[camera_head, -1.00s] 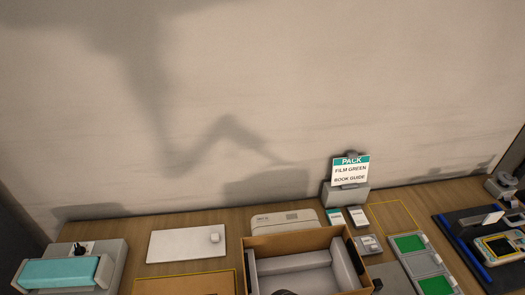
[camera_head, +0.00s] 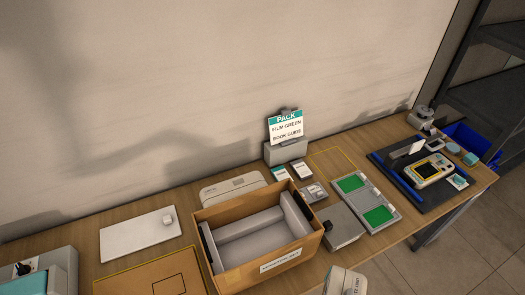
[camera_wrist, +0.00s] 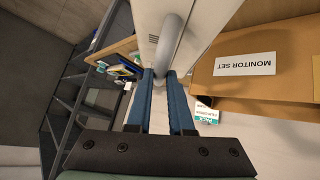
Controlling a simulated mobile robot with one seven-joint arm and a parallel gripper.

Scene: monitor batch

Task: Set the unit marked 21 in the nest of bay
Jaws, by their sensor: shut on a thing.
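In the wrist view my gripper (camera_wrist: 162,78) has its two blue fingers closed on the grey curved handle of a pale boxy unit (camera_wrist: 202,18). In the head view a pale rounded unit top (camera_head: 341,280) with a dark opening and a small label shows at the bottom edge; it looks like the held unit, but its number is not clear. An open cardboard box (camera_head: 222,261) with grey foam walls stands to its upper left. The foam nest (camera_head: 250,247) inside it is empty. The wrist view also shows the box's "MONITOR SET" label (camera_wrist: 245,64).
A grey block (camera_head: 342,226), a tray with green panels (camera_head: 377,197) and a dark mat with devices (camera_head: 401,188) lie right of the box. A "PACK" sign (camera_head: 286,127) stands behind. A white board (camera_head: 140,236) and a flat cardboard piece (camera_head: 130,281) lie left.

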